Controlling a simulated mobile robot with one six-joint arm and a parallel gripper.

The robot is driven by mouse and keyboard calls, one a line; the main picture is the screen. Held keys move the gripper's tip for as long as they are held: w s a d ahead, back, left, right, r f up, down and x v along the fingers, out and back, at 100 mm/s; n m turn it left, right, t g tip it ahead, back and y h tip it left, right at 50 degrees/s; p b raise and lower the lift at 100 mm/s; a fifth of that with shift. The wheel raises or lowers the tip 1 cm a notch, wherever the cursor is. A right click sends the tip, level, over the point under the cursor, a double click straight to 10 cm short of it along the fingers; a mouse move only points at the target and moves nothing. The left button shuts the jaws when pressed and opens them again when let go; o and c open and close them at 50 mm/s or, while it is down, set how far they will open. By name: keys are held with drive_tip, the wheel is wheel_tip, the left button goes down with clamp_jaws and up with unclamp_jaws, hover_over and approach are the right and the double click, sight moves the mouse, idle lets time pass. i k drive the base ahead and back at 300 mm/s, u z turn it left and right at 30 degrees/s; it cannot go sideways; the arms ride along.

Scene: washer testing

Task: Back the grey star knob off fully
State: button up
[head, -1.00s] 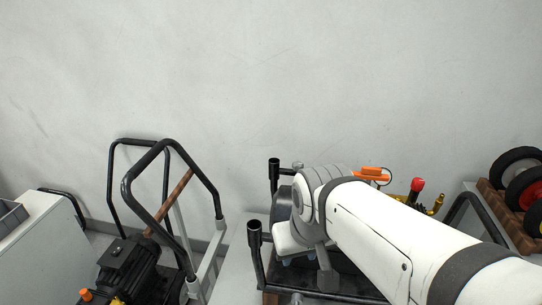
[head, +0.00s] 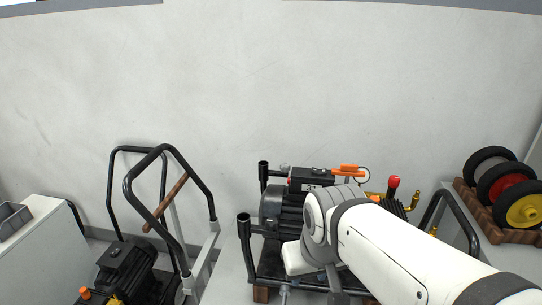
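A pressure washer with a dark motor (head: 271,208) stands on a black frame cart right of centre in the head view. I cannot make out a grey star knob for certain. A small grey part (head: 284,168) shows beside the cart's back handle socket, and another pale grey part (head: 284,291) is low at its front. My gripper (head: 299,260) is only partly in view, as a white body below my grey wrist, over the front of the cart. Its fingertips are hidden or too unclear to read, so I cannot tell whether it touches anything.
An orange lever (head: 348,168) and a red knob (head: 393,182) stand behind my arm. A second washer cart with a tall black handle (head: 167,152) is at left, beside a white cabinet (head: 42,250). Wheels (head: 505,185) sit in a rack at right. The wall lies behind.

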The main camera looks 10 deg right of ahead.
sight(285, 168)
drive_tip(key=i, duration=0.85)
drive_tip(key=u, duration=0.05)
